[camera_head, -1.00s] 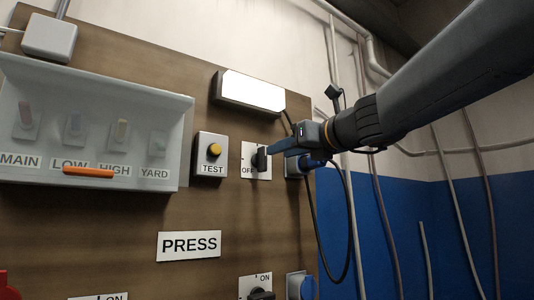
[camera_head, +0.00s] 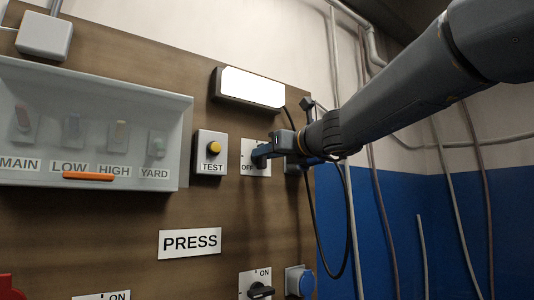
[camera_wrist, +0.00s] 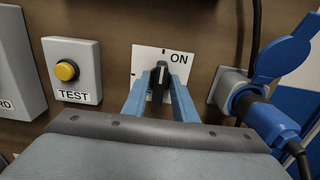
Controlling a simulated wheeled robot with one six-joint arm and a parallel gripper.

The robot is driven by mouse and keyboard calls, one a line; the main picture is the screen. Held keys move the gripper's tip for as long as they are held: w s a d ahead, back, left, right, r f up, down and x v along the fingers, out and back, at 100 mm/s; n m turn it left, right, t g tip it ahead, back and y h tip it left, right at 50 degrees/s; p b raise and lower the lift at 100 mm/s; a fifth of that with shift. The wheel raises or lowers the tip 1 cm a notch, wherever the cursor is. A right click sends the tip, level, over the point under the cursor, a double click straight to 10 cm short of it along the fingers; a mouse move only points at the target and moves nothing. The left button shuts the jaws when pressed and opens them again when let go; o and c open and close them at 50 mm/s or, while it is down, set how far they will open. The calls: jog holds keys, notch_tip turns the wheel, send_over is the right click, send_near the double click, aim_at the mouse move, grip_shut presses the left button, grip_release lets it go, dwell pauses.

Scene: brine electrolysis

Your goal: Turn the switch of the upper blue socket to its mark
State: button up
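The upper switch is a black knob (camera_wrist: 159,82) on a white plate (camera_wrist: 143,63) marked ON at upper right in the wrist view; OFF shows on the plate in the head view (camera_head: 248,150). The knob's pale line points roughly straight up. My gripper (camera_wrist: 161,84) has its two blue fingers on either side of the knob; I cannot tell whether they press on it. It also shows at the plate in the head view (camera_head: 262,155). The upper blue socket (camera_wrist: 232,88), lid raised, holds a blue plug (camera_wrist: 265,115) right of the switch.
A TEST box (camera_wrist: 70,72) with a yellow button stands left of the switch. A black cable (camera_head: 312,215) hangs in a loop at the right. Below are a lower switch (camera_head: 260,291) and lower blue socket (camera_head: 305,284). A lamp (camera_head: 249,89) is above.

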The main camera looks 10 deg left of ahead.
grip_shut()
jog(key=shift+n+b, duration=0.4)
jog(key=shift+b, duration=0.15)
jog(key=n+b, duration=1)
jog(key=n, duration=0.1)
jog(key=n+b, duration=0.5)
jog(key=shift+s+a+f+n, duration=0.25)
jog(key=shift+f+n, duration=0.15)
jog(key=shift+n, duration=0.3)
